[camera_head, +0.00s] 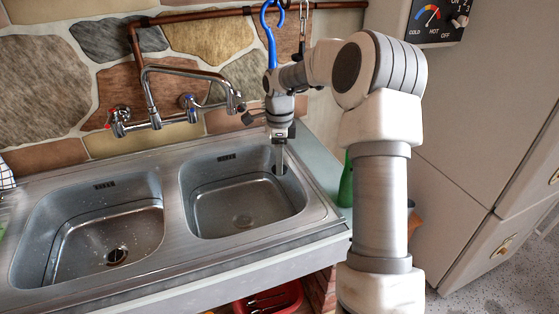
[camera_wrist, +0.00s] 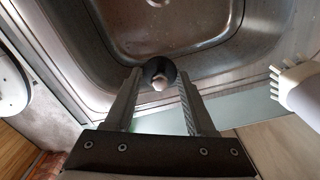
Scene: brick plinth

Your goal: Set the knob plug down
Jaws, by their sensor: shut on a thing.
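The knob plug (camera_wrist: 158,70) is a dark round disc with a pale knob, held between the fingertips of my gripper (camera_wrist: 160,82) in the wrist view. In the head view my gripper (camera_head: 280,160) points down at the back right corner of the right basin (camera_head: 240,205). The plug shows there only as a small dark spot at the fingertips. In the wrist view the plug appears against the basin's rim. Whether it touches the steel or hangs above it I cannot tell.
The left basin (camera_head: 105,230) has an open drain hole (camera_head: 117,256). A tap (camera_head: 190,75) spans the back wall. A green bottle (camera_head: 346,182) stands right of the sink, partly behind my arm. A red tub (camera_head: 270,300) is below the sink.

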